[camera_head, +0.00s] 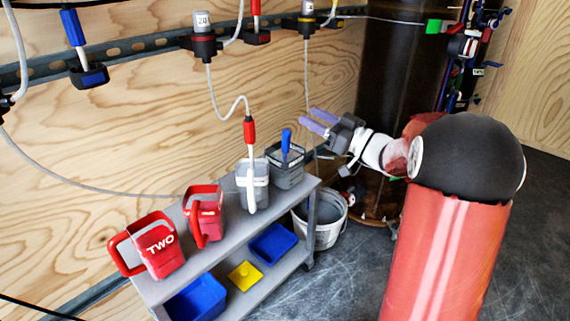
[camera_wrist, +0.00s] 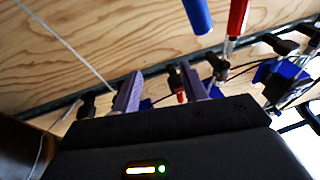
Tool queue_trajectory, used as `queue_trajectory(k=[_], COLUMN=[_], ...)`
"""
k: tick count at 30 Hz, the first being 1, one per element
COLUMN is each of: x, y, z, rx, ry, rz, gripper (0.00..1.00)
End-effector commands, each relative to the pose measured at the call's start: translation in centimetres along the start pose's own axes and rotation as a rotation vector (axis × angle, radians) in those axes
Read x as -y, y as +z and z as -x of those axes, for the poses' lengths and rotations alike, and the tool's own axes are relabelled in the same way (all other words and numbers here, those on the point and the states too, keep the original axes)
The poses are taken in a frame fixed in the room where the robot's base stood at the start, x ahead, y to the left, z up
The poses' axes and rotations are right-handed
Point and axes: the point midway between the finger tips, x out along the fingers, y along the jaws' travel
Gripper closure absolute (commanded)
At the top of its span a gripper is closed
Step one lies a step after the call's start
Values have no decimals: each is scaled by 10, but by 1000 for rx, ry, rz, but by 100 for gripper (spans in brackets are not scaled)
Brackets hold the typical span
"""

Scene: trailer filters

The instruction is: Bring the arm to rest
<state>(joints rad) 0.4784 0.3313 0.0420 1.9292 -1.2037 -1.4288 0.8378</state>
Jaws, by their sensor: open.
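My gripper (camera_head: 317,122) is at the end of my arm, right of centre in the head view, raised near the wooden wall. Its two purple fingers are apart with nothing between them. In the wrist view the fingers of my gripper (camera_wrist: 167,92) stand apart in front of the wall, and the gap between them is empty. My arm reaches in from the right of the head view.
A grey cart (camera_head: 228,243) holds red containers (camera_head: 158,247), grey containers (camera_head: 284,172) and blue bins (camera_head: 273,243). A white bucket (camera_head: 327,220) stands beside it. Hoses and fittings (camera_head: 201,45) hang on the wall. A dark cylinder (camera_head: 392,75) stands behind my arm.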

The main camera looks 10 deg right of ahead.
Motion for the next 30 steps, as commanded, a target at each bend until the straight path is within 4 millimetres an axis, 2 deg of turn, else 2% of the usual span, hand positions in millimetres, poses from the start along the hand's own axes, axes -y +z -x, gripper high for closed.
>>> queue_trajectory(k=[6,11,14,17,21,23,26,30], x=[0,0,0,-1,-2,0,10,42], y=[0,0,-6,-25,-63,-77,-94,-102], z=[13,13,9,0,-6,0,18,57], rx=[0,0,8,37,126,178,282,460], ry=[-1,0,29,128,378,494,670,857], rz=[-1,0,17,71,165,188,194,137], gripper=[56,56,56,56,56,56,56,56])
